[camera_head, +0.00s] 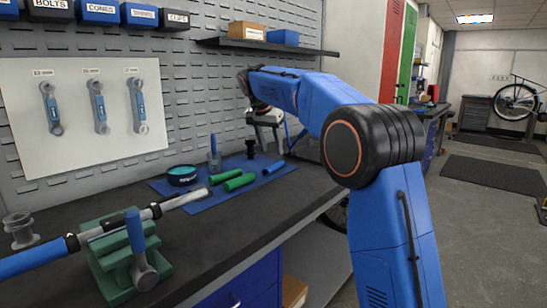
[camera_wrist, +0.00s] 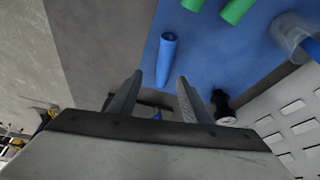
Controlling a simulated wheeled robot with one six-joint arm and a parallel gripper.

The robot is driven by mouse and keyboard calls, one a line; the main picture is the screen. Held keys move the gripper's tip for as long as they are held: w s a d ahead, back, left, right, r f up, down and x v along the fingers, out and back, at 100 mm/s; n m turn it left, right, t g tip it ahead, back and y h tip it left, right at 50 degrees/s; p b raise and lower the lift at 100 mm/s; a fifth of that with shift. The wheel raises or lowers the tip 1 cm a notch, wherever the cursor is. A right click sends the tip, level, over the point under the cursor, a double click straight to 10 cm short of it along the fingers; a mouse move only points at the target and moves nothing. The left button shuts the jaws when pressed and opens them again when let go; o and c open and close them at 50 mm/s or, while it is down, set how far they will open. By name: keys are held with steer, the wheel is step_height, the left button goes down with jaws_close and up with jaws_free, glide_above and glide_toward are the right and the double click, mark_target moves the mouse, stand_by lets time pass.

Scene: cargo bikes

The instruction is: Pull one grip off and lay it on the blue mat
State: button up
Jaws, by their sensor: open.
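The blue mat (camera_head: 205,201) lies on the dark bench, with two green grip-like cylinders (camera_head: 240,181) side by side on it. A blue cylinder (camera_head: 273,167) lies at the mat's right end. In the wrist view this blue cylinder (camera_wrist: 166,58) lies just beyond my gripper (camera_wrist: 157,92), between the lines of its fingers and apart from them. My gripper is open and empty, above the right end of the mat. A bar (camera_head: 110,229) with a blue left part and a bare silver right end rests in a green clamp (camera_head: 112,262) at the front left.
A teal-topped tin (camera_head: 181,175), a clear cup (camera_head: 214,162) with a blue-handled tool and a black spool-like part (camera_head: 250,148) stand on or by the mat. A grey spool (camera_head: 20,230) stands at the left. The pegboard (camera_head: 190,80) rises close behind the bench.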

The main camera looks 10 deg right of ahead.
steer(key=v, duration=1)
steer(key=s+d+f+n+y, duration=0.1)
steer(key=s+d+n, duration=0.35)
steer(key=s, duration=0.85)
steer(key=s+d+f+n, duration=0.1)
steer(key=s+d+f, duration=0.1)
steer(key=s+f, duration=0.8)
steer(key=s+d+f+n+t+y, duration=0.1)
steer(key=s+d+f, duration=0.1)
steer(key=s+f, duration=0.8)
steer(key=s+d+f+n+y, duration=0.1)
steer(key=s+d+f+n, duration=0.1)
steer(key=s+f, duration=0.8)
steer(key=s+d, duration=0.1)
steer(key=s, duration=0.7)
steer(key=shift+s, duration=0.25)
